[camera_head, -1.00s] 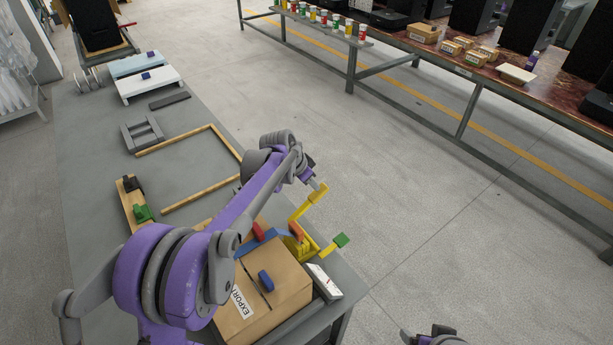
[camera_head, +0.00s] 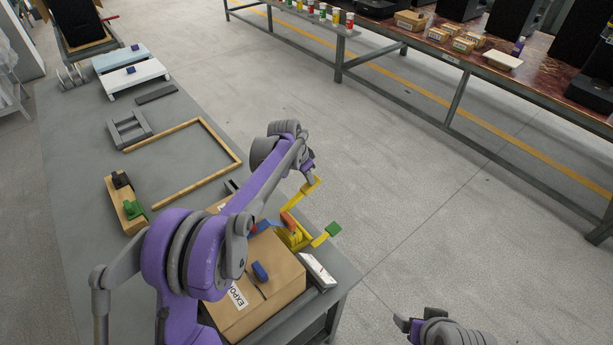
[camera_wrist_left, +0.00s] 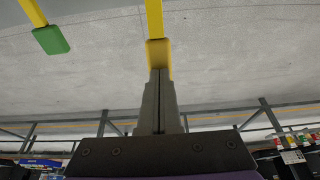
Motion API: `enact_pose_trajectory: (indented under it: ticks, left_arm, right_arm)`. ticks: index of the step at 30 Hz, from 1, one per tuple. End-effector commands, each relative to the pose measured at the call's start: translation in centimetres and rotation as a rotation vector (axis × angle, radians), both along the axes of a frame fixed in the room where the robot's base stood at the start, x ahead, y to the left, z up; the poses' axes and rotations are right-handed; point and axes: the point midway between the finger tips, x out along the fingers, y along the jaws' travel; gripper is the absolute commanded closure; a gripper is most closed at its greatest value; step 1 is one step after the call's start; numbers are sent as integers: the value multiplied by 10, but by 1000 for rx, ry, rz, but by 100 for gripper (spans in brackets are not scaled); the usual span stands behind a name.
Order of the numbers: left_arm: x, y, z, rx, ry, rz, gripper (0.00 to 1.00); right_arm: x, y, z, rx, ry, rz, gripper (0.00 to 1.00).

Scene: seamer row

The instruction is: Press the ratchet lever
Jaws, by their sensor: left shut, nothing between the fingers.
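A yellow tensioner (camera_head: 291,236) sits at the table's front right corner, beside a cardboard box. A yellow lever (camera_head: 294,202) rises from it with a thicker yellow end. A second yellow arm with a green end block (camera_head: 334,230) sticks out to the right. My left gripper (camera_head: 314,181) is at the raised lever's end. In the left wrist view its shut fingers (camera_wrist_left: 158,76) meet the lever's yellow end (camera_wrist_left: 158,53); whether they touch is unclear. The green block (camera_wrist_left: 51,40) is off to the left there. My right gripper (camera_head: 405,324) shows only partly at the bottom edge.
The cardboard box (camera_head: 275,258) carries a blue block (camera_head: 260,271). A white-topped piece (camera_head: 317,270) stands beside it near the table edge. A wooden frame (camera_head: 190,196) lies farther back. Floor is free to the right, up to another long table (camera_head: 500,95).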

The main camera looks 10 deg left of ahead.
Motion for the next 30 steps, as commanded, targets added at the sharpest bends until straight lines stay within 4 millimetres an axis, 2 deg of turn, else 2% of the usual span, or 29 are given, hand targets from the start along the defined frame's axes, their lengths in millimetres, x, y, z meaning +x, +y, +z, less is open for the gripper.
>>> enact_pose_trajectory:
  ticks: [6,16,30]
  left_arm:
    - [11,-10,-19,108,128,-3,100]
    - [15,-13,-48,259,308,0,100]
    - [14,-13,-65,259,308,0,100]
  right_arm:
    - [1,0,3,0,-1,0,16]
    - [1,0,3,0,-2,0,16]
    - [-1,0,-3,0,1,0,16]
